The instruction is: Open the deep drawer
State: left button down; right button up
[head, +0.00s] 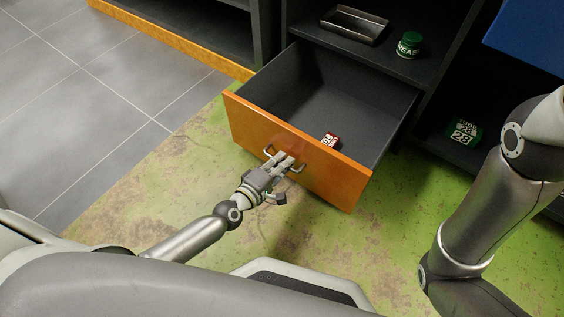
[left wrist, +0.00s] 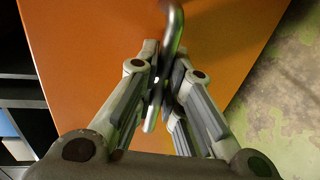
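The deep drawer (head: 245,118) has an orange front and dark grey inside. It stands pulled well out of the dark cabinet in the head view. Its metal bar handle (head: 298,169) is on the front. My left gripper (head: 284,160) is at the handle with its fingers closed around the bar. In the left wrist view the handle (left wrist: 173,25) runs down between the fingers (left wrist: 162,85), against the orange front (left wrist: 90,40). My right arm shows at the right, but its gripper is out of view.
A small red labelled item (head: 331,140) lies in the drawer. A metal tray (head: 354,24) and a green jar (head: 409,45) stand on the shelf above. A green labelled item (head: 463,132) sits in the right compartment. Grey tiled floor (head: 90,90) is clear at left.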

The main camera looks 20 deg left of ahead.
pick_arm(q)
jog(key=shift+w, duration=0.1)
jog(key=x, duration=0.2)
jog(key=r+x, duration=0.1)
jog(key=x, duration=0.1)
jog(key=shift+w+f, duration=0.1)
dwell(0.3)
jog(key=c, duration=1.5)
grip_release()
send_near(291, 153)
jog(key=shift+s+a+f, duration=0.45)
jog(key=shift+s+f, duration=0.05)
jog(key=shift+f, duration=0.05)
